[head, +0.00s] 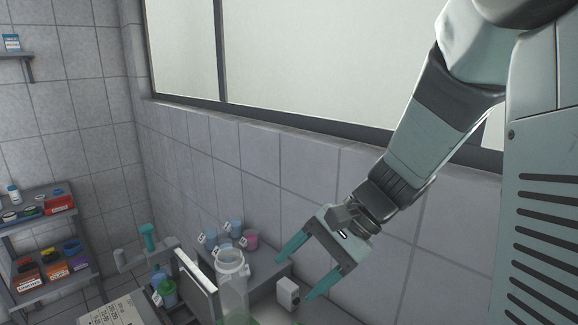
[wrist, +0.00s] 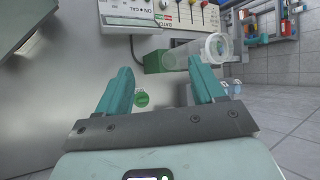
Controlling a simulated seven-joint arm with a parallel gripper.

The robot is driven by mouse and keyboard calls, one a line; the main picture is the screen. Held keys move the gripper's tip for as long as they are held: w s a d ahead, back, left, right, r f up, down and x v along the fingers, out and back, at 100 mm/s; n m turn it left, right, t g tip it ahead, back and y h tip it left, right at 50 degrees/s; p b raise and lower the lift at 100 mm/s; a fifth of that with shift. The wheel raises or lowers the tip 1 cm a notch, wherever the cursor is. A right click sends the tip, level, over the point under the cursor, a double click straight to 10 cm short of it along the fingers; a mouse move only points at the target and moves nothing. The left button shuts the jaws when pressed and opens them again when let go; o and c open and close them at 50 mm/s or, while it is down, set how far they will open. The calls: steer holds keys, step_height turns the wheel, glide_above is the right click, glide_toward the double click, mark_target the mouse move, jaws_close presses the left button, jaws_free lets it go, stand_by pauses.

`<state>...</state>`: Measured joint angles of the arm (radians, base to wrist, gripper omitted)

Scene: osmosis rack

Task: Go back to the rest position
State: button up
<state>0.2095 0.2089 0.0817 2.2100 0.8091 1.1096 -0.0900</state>
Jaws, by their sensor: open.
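My gripper (head: 296,272) is open and empty in the head view, its two teal fingers spread above the counter by the tiled wall. The wrist view shows the same open fingers (wrist: 162,88) with nothing held between them. A clear cylinder (head: 232,285) stands upright to the left of my gripper, apart from it. The cylinder also shows in the wrist view (wrist: 190,54), beyond the right finger, which partly overlaps it.
A small white box (head: 288,293) sits below my gripper. Blue and pink cups (head: 237,236) stand at the back. A white panel (head: 195,271) and a teal-handled fitting (head: 149,238) are further left. Shelves (head: 40,225) hold several containers. The wall below the window is clear.

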steer(key=s+d+r+n+t+h, duration=0.6)
steer(key=s+d+r+h, duration=0.2)
steer(key=s, duration=0.5)
step_height(320, 180, up, 3)
steer(key=shift+d+f+n, duration=0.15)
steer(key=shift+n, duration=0.15)
